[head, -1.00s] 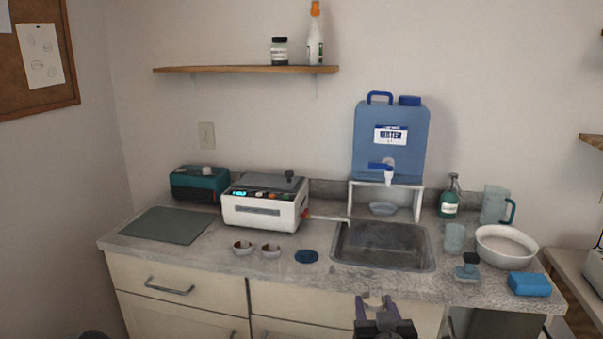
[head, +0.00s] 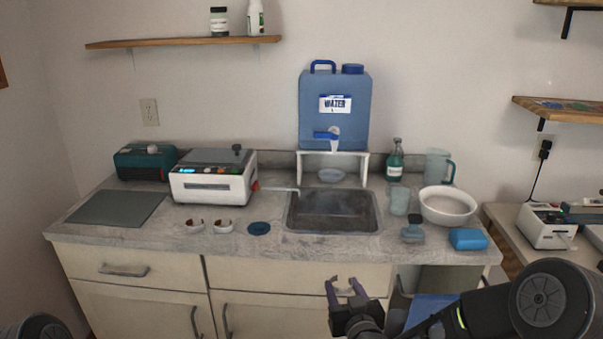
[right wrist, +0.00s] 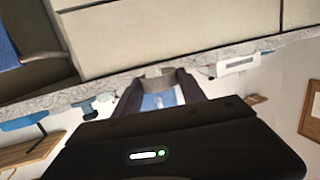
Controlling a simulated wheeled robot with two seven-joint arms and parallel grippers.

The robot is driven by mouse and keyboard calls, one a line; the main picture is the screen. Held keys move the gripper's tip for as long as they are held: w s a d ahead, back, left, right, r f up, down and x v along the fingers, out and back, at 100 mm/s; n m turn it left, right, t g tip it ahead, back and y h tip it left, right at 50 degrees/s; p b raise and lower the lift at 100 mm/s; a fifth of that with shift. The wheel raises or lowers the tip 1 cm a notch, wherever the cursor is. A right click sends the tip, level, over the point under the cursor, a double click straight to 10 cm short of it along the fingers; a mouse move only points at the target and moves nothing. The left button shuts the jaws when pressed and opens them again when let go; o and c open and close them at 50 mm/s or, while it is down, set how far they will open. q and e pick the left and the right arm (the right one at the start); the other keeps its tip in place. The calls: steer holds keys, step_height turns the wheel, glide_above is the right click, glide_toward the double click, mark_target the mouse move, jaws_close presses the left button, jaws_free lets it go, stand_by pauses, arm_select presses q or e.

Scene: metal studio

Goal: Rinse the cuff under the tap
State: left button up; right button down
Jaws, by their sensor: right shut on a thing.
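My right gripper (head: 343,286) is in front of the counter's front edge, below the sink, in the head view. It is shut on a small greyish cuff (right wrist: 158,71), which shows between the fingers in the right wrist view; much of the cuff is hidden. The tap (head: 327,136) is a blue lever with a white spout on the blue water container (head: 350,105). The container sits on a white stand behind the sink (head: 332,230). The gripper is well below the tap and apart from it. My left gripper is not in view.
Two small cups or rings (head: 209,226) and a dark blue disc (head: 259,228) lie left of the sink. A white bowl (head: 447,206), a clear cup (head: 399,201), a bottle (head: 395,162), a jug (head: 438,167) and a blue sponge (head: 468,239) stand right. A white machine's (head: 213,180) thin spout reaches the sink's left edge.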

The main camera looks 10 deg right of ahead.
stand_by(0.3)
steer(key=s, duration=0.1)
steer(key=s+r, duration=0.2)
steer(key=s, duration=0.1)
steer(key=shift+d, duration=0.1)
